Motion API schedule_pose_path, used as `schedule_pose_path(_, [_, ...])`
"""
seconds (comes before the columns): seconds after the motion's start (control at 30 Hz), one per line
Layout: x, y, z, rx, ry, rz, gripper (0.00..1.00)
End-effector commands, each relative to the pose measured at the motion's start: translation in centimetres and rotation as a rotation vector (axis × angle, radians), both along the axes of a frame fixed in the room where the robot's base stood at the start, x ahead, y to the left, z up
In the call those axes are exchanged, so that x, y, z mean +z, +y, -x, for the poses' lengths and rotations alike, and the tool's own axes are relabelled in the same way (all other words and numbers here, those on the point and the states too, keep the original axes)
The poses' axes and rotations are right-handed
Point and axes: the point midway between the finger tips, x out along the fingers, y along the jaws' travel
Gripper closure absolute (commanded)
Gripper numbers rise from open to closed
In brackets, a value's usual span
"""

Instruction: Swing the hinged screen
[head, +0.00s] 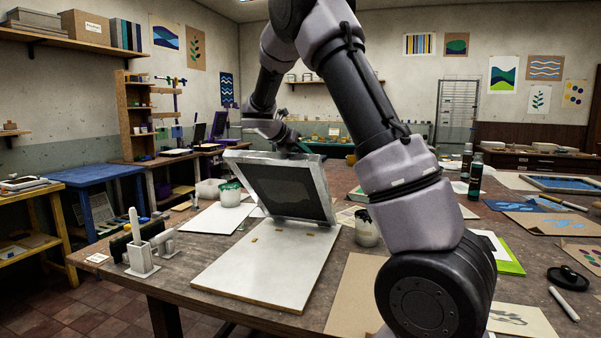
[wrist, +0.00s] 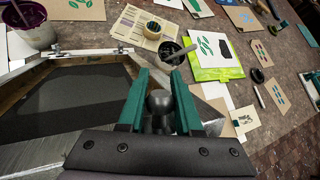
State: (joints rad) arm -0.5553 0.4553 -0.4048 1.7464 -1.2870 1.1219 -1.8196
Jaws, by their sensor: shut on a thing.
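The hinged screen (head: 280,187) is a grey metal frame with dark mesh. In the head view it stands tilted up at a steep angle over a pale baseboard (head: 262,275) on the worktable. My gripper (head: 297,147) is at the screen's raised upper edge, partly hidden by my arm. In the wrist view the green fingers of my gripper (wrist: 162,76) are on either side of a grey round knob (wrist: 160,103) at the frame's edge. The screen's dark mesh (wrist: 68,103) fills the left of that view, with a hinge bar (wrist: 92,51) beyond it.
A stand with a white-handled tool (head: 138,248) is left of the baseboard. The baseboard's front is clear except for small yellow tabs.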

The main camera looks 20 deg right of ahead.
Motion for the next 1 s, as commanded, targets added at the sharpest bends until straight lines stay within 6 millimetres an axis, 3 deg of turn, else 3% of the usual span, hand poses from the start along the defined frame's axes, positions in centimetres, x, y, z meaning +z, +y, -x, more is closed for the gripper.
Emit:
schedule_pose_path(0.2, [1.3,-1.1,-1.4,0.0,-0.003,0.004,1.0])
schedule_pose_path(0.67, [1.4,-1.3,-1.6,0.002,-0.001,0.005,1.0])
schedule_pose_path(0.7, [1.4,-1.3,-1.6,0.002,-0.001,0.005,0.52])
schedule_pose_path(0.73, [1.3,-1.3,-1.6,0.001,0.0,0.005,0.4])
schedule_pose_path(1.0, [1.3,-1.2,-1.6,0.001,0.0,0.004,0.38])
